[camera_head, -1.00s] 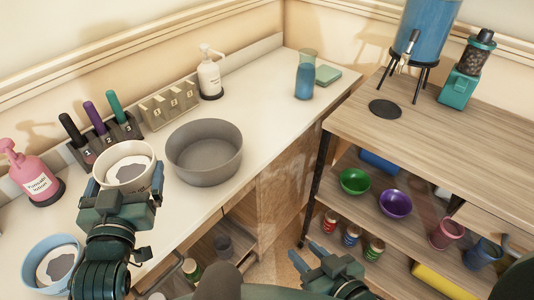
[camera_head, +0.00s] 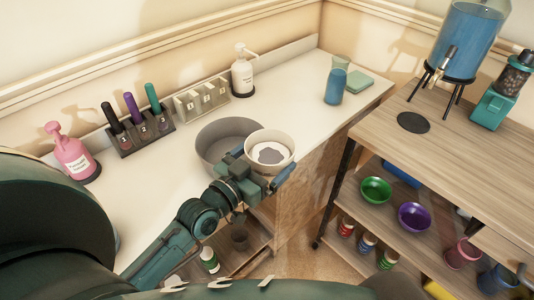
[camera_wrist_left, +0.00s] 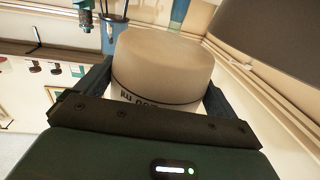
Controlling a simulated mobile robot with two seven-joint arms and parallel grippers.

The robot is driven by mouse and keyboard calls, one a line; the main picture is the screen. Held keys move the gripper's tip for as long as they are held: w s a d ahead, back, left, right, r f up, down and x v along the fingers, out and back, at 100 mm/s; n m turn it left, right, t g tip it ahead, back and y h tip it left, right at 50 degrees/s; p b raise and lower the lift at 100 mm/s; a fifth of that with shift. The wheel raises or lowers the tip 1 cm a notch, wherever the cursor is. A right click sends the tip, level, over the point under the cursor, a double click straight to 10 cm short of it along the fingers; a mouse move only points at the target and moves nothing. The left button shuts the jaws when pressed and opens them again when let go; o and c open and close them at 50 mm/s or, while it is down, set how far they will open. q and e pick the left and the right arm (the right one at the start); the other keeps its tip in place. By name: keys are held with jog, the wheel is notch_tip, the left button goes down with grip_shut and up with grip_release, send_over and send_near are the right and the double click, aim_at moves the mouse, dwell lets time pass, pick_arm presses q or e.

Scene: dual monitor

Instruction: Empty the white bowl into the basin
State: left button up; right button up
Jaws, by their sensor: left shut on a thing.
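The white bowl (camera_head: 270,138) is in my left gripper (camera_head: 262,169), raised at the right front side of the basin, in front of part of its rim. It looks roughly upright, and whitish contents with a grey patch show inside. The grey round basin (camera_head: 214,137) stands on the counter, partly hidden behind the bowl and gripper; its visible inside looks empty. In the left wrist view the bowl's outer wall (camera_wrist_left: 160,65) is between the two fingers, and the dark basin (camera_wrist_left: 275,40) shows at upper right. My right gripper is out of view.
A white pump bottle (camera_head: 242,75), a beige holder (camera_head: 202,98) and a pen stand (camera_head: 140,132) line the wall behind. A blue bottle (camera_head: 335,85) stands to the right. The wooden shelf unit (camera_head: 440,150) is right of the counter.

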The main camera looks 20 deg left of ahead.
aim_at(255, 145)
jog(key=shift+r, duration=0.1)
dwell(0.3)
pick_arm(q)
jog(key=shift+r+p, duration=0.2)
jog(key=shift+p, duration=0.35)
jog(key=shift+w+a+r+n+p, duration=0.1)
jog(key=shift+a+n+p, duration=0.15)
jog(key=shift+n+p, duration=0.25)
jog(key=shift+w+a+r+n+p, duration=0.1)
jog(key=shift+a+r+n+p, duration=0.15)
jog(key=shift+n+p, duration=0.3)
jog(key=shift+w+a+r+n+p, duration=0.1)
jog(key=shift+a+n+p, duration=0.15)
jog(key=shift+n+p, duration=0.15)
jog(key=shift+w+a+r+n+g+p, duration=0.15)
jog(key=shift+a+n+p, duration=0.1)
jog(key=shift+n, duration=0.15)
jog(key=shift+w+a+n+g+p, duration=0.1)
jog(key=shift+a+n+g+p, duration=0.05)
jog(key=shift+a+n+p, duration=0.15)
jog(key=shift+a+n, duration=0.1)
jog(key=shift+n, duration=0.15)
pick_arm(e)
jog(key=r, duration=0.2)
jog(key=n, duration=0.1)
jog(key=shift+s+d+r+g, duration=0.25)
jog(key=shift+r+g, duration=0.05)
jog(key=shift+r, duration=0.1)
